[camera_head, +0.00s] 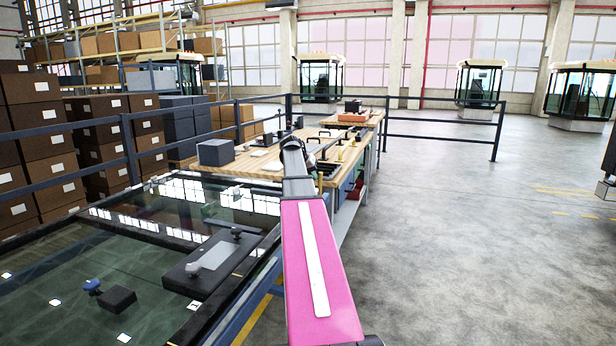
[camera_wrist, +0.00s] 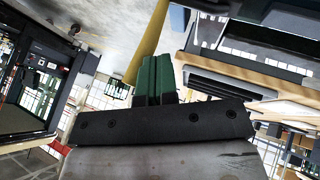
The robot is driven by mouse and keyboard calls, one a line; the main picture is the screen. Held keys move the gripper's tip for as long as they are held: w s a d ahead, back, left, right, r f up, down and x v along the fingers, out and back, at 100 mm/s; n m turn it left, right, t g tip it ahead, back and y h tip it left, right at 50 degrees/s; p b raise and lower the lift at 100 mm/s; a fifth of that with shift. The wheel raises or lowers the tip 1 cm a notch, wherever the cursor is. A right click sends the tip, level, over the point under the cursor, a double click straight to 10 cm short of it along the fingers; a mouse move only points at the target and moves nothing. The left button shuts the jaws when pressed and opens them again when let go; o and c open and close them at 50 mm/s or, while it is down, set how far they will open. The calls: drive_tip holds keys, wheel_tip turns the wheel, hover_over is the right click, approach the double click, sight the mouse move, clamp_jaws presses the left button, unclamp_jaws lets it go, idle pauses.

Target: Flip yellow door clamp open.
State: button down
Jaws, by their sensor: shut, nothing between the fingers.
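My gripper (camera_wrist: 157,62) shows in the wrist view as two green fingers pressed together above a black mount, with nothing between them. A yellow bar (camera_wrist: 149,42) runs diagonally just behind and to the left of the fingertips. I cannot tell whether it touches them, or whether it is the yellow door clamp. In the head view, a small yellow piece (camera_head: 341,153) shows at the workbench, just right of my arm's far end. It is too small to make out its position. My gripper is not clearly visible in that view, with my own arm in front.
A wooden workbench (camera_head: 243,168) with a grey box (camera_head: 215,152) lies ahead. A glass panel (camera_head: 150,235) lies flat at the left, with a dark suction fixture (camera_head: 212,262) on it. Dark railings (camera_head: 440,120) stand beyond. The concrete floor (camera_head: 480,250) at the right is clear.

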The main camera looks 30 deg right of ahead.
sight(321, 176)
idle(0.4)
drive_tip(key=shift+s+d, duration=0.2)
drive_tip(key=shift+s, duration=0.05)
drive_tip(key=shift+s+d+r+t+y, duration=0.1)
drive_tip(key=shift+t+y, duration=0.2)
drive_tip(key=shift+s+d+r+m+t+y, duration=0.1)
drive_tip(key=shift+s+d+m+t+y, duration=0.4)
drive_tip(key=shift+s+d+t+y, duration=0.55)
drive_tip(key=s+d+f+m+t+y, duration=0.3)
drive_tip(key=s+d+f+t+y, duration=0.2)
drive_tip(key=t, duration=0.3)
drive_tip(key=shift+s+d+f+y, duration=0.25)
drive_tip(key=shift+s+f+y, duration=0.35)
drive_tip(key=shift+s, duration=0.3)
drive_tip(key=shift+f, duration=0.25)
